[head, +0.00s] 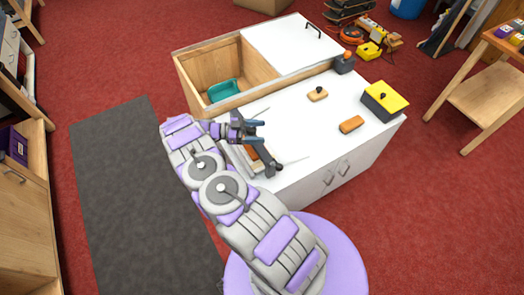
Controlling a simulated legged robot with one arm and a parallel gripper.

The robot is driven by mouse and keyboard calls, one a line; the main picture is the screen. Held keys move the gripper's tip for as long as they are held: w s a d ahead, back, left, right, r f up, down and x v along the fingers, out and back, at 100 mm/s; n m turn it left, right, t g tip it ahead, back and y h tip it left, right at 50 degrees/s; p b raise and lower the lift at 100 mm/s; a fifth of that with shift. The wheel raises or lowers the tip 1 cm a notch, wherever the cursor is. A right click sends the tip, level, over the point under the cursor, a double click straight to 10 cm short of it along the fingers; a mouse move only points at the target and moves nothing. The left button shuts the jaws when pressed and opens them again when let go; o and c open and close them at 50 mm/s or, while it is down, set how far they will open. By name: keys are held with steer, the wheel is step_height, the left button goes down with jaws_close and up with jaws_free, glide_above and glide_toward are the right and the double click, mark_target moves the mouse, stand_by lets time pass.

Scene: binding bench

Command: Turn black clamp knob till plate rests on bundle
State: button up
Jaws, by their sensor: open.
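The clamp (264,156) stands at the left front of the white bench top, seen small as a dark bar across a pale base. A brown-orange bundle (252,152) shows partly beneath the bar. A dark rounded end of the bar shows at the lower right, but I cannot tell whether it is the black knob. My gripper (257,131) is open at the far end of the clamp, its bluish fingers pointing right. I cannot tell whether they touch the clamp. The gap between plate and bundle is not visible, and my arm covers part of the clamp's left side.
The white bench top (300,125) is clear in its middle. A yellow-and-black box (384,100), an orange block (351,124) and a small wooden block with a dark knob (318,95) lie to the right. A teal bin (222,90) sits in the open wooden compartment behind.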

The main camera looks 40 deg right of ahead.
steer(key=s+a+r+p, duration=0.1)
steer(key=s+a+p, duration=0.1)
steer(key=s+a, duration=0.4)
steer(key=s, duration=0.3)
